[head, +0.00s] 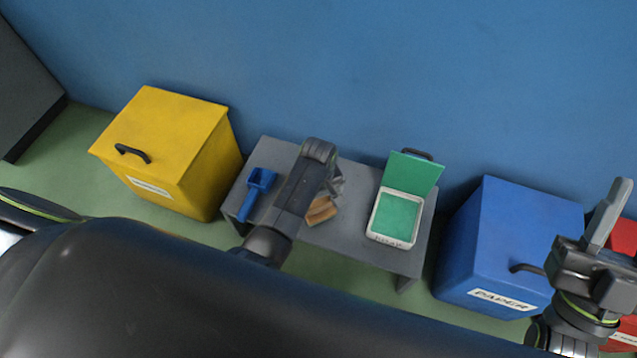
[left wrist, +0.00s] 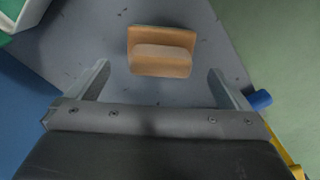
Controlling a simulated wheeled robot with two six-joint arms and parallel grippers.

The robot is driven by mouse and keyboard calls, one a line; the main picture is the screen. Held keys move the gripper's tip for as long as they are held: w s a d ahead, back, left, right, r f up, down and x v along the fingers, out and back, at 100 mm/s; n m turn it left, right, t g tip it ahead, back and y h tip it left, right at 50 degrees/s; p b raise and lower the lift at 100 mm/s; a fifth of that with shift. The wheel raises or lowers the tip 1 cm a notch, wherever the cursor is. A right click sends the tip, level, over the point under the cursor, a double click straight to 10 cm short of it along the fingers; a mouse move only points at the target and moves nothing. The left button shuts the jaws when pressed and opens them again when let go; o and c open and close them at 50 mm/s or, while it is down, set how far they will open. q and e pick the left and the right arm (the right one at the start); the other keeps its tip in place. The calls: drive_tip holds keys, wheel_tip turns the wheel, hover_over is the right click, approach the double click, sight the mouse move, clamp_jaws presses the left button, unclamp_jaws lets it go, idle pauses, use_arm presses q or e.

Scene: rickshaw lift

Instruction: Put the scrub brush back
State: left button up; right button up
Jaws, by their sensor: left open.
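The scrub brush (head: 322,210), an orange-brown wooden block, lies on the grey table (head: 350,246). My left arm partly covers it in the head view. My left gripper (head: 337,187) is over the table at the brush. In the left wrist view the open left gripper (left wrist: 158,68) has its two fingers apart, with the brush (left wrist: 161,52) lined up between and ahead of them, touching neither. A white tray with a green floor and a raised green lid (head: 414,174) stands on the table's right side. My right gripper (head: 603,238) is at the far right.
A blue scoop (head: 257,190) lies on the table's left side. A yellow bin (head: 170,140) stands left of the table. A blue bin marked PAPER (head: 510,235) stands to the right, with a red bin (head: 625,236) beyond. A blue wall is behind.

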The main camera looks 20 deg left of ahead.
use_arm(q)
wheel_tip(320, 180, up, 2)
drive_tip(key=shift+r+p, duration=0.25)
drive_tip(key=shift+p, duration=0.3)
wheel_tip(320, 180, up, 2)
drive_tip(key=shift+r+p, duration=0.2)
drive_tip(key=shift+p, duration=0.35)
drive_tip(key=shift+r, duration=0.15)
use_arm(e)
drive_tip(key=w+d+f+m+g+h, duration=0.1)
drive_tip(key=w+f+m+g, duration=0.1)
drive_tip(key=f+g, duration=0.3)
drive_tip(key=w+d+f+m+g+h, duration=0.1)
drive_tip(key=w+f+m+g+h, duration=0.1)
drive_tip(key=f+g, duration=0.3)
drive_tip(key=shift+w+d+f+h, duration=0.3)
drive_tip(key=shift+w+f, duration=0.1)
drive_tip(key=shift+f, duration=1.85)
